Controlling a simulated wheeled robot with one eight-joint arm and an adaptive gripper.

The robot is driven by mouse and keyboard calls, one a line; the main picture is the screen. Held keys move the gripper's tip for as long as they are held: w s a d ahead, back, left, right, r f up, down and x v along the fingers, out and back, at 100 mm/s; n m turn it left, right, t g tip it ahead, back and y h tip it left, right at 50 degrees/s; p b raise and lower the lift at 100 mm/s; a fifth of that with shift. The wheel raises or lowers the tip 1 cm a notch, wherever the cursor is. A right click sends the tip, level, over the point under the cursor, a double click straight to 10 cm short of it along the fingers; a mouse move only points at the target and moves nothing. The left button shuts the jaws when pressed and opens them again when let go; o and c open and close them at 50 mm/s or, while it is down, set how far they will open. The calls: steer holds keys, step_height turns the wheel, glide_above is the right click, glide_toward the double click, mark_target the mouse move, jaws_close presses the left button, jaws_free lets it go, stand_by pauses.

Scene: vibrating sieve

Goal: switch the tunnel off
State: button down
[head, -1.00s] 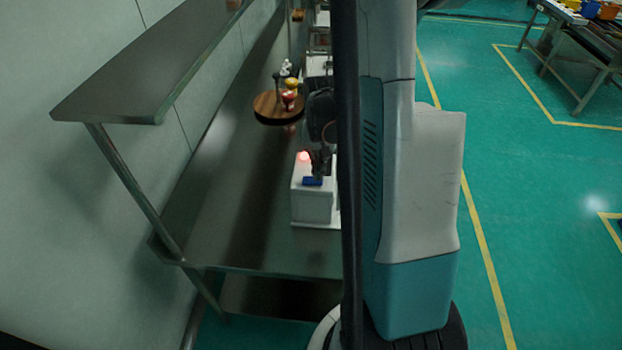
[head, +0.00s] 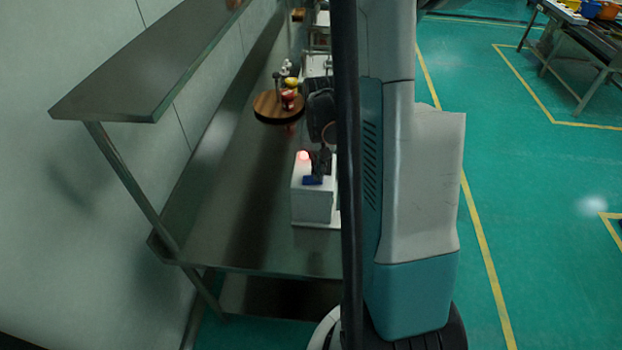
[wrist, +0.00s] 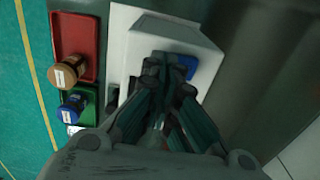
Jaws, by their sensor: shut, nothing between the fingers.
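The tunnel's control appears to be a white box (head: 312,203) on the steel bench, with a glowing red lamp (head: 303,155) and a blue switch (head: 311,180) on top. In the wrist view the white box (wrist: 165,28) lies under my gripper (wrist: 168,64), and the blue switch (wrist: 189,66) shows just right of the fingertips. The fingers are shut with nothing between them. In the head view my gripper (head: 319,176) is right at the blue switch; I cannot tell whether it touches. Part of the switch is hidden behind the fingers.
Left of the box in the wrist view are a red tray (wrist: 88,32) and a green tray (wrist: 88,92), each with a jar. A round wooden board (head: 268,108) with small items stands farther back. A steel shelf (head: 150,75) hangs over the bench.

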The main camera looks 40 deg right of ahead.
steer(key=shift+f+b, duration=0.75)
steer(key=shift+f, duration=0.1)
stand_by(0.4)
steer(key=shift+r, duration=0.1)
steer(key=shift+r+p, duration=2.3)
steer(key=shift+r, duration=1.15)
